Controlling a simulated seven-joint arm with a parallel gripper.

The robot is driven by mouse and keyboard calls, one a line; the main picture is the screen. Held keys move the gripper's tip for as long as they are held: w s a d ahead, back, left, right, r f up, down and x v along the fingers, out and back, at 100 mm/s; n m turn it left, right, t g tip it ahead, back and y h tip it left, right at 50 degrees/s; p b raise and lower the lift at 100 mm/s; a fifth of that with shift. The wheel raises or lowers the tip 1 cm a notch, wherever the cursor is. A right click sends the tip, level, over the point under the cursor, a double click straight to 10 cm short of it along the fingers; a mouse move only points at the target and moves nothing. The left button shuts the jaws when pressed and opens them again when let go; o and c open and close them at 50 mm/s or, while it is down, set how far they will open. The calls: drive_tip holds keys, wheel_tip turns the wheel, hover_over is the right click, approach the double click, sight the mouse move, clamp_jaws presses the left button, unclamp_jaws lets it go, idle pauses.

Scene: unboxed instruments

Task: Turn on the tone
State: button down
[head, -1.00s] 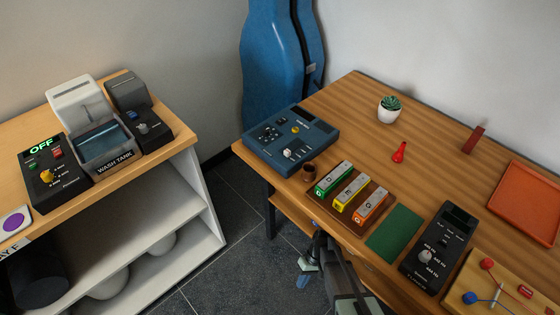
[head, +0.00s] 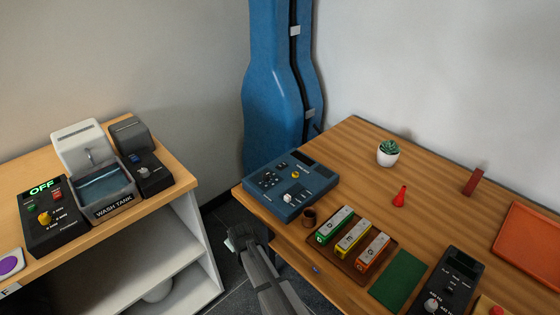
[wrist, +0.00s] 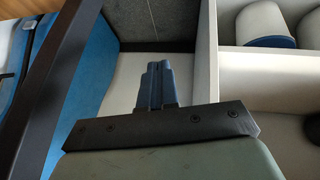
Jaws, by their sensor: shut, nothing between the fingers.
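A black box with a knob (head: 431,305) and labels marked in Hz stands at the right of the wooden table; the tone box (head: 459,270) has a small dark display and is cut off by the lower picture edge. A blue box (head: 289,187) with knobs, a slider and a dark display sits at the table's left corner.
A red bulb-shaped thing (head: 400,198) and potted plant (head: 388,153) stand behind. The left bench holds a wash tank (head: 100,188) and a box reading OFF (head: 68,229).

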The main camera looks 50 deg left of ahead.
wheel_tip(320, 180, up, 20)
drive_tip(key=s+a+m, duration=0.1)
drive_tip(key=m, duration=0.1)
drive_tip(key=w+a+r+g+h, duration=0.1)
drive_tip(key=w+a+r, duration=0.2)
drive_tip(key=w+r, duration=0.35)
drive_tip(key=w+a+r, duration=0.3)
drive_tip(key=r, duration=0.6)
wheel_tip(320, 180, up, 6)
drive_tip(key=n+g+h, duration=0.1)
drive_tip(key=g+h, duration=0.2)
drive_tip(key=h, duration=0.2)
hover_over(279, 166)
drive_tip(key=w, duration=0.2)
drive_tip(key=shift+d+r, duration=0.1)
drive_tip(key=f, duration=0.4)
drive_tip(key=s+f, duration=0.1)
drive_tip(key=f, duration=0.9)
drive_tip(key=shift+s, duration=0.35)
